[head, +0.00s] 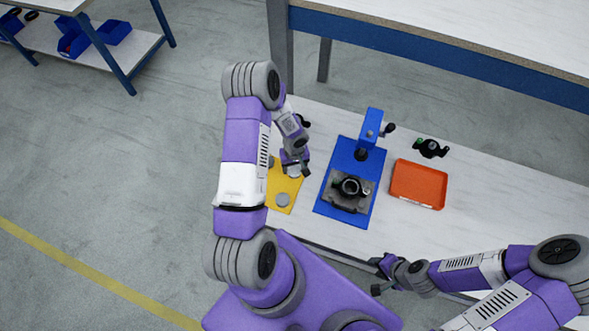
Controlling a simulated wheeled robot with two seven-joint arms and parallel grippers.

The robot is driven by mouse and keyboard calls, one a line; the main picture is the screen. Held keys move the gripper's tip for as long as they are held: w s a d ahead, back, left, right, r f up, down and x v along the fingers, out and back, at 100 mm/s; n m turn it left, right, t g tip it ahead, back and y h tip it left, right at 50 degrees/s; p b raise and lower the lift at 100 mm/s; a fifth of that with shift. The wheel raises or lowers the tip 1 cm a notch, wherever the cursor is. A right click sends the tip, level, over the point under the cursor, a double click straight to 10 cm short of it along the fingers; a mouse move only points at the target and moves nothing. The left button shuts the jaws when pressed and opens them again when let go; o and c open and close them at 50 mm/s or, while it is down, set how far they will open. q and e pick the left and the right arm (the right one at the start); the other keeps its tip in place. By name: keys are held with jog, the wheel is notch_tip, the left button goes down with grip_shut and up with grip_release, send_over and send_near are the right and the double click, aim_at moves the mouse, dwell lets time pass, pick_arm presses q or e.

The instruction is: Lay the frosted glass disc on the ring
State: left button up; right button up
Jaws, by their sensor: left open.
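A yellow mat (294,189) lies on the white bench with a pale grey disc (283,200) near its front edge. A second round grey piece shows partly behind my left arm. Which of these is the frosted glass disc I cannot tell for sure. My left gripper (294,171) is open over the back part of the mat, with something pale at its fingertips; contact is unclear. A black ring-shaped part (350,187) sits in a grey holder on a blue fixture (333,208). My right gripper (376,276) looks open and empty at the bench's front edge.
The blue fixture's upright post (371,129) stands behind the ring. An orange tray (418,184) lies to the right, with a black part with green (430,148) behind it. The bench right of the tray is clear. A taller table (450,25) stands behind.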

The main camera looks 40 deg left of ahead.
aim_at(295, 169)
pick_arm(q)
jog(key=shift+c, duration=0.3)
jog(key=c, duration=0.3)
jog(key=shift+r, duration=0.1)
jog(key=shift+r+p, duration=1.95)
jog(key=shift+r, duration=0.95)
